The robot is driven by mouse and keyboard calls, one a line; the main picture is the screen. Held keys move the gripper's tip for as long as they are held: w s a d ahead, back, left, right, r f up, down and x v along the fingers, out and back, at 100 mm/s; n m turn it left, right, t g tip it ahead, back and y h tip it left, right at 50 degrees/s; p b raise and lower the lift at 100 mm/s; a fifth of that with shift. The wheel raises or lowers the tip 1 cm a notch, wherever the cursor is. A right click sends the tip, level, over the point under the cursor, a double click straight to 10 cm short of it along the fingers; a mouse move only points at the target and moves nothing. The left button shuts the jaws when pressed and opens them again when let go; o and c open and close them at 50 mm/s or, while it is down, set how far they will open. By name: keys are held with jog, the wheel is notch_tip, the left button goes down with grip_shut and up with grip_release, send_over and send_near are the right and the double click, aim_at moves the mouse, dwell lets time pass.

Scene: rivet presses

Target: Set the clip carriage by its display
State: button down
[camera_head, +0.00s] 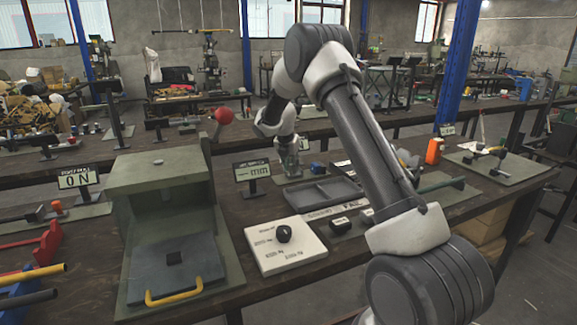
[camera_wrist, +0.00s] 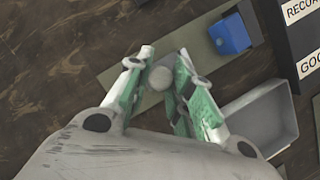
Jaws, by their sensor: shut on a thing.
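My gripper (camera_wrist: 163,66) is around a pale round knob (camera_wrist: 161,78), with one green-padded finger on each side of it. The knob sits over a narrow grey-green base strip (camera_wrist: 196,42); what is under it is hidden. In the head view my gripper (camera_head: 290,170) is low over the bench, and the knob cannot be made out. A small display (camera_head: 252,171) stands just left of my gripper and shows dashes and "mm".
A grey tray (camera_head: 318,194) lies in front of my gripper; it also shows in the wrist view (camera_wrist: 262,117). An orange bottle (camera_head: 433,151) stands right.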

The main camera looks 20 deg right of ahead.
jog(key=d, duration=0.2)
jog(key=shift+d, duration=0.3)
jog(key=c, duration=1.3)
grip_release()
jog(key=v, duration=1.2)
jog(key=shift+w, duration=0.1)
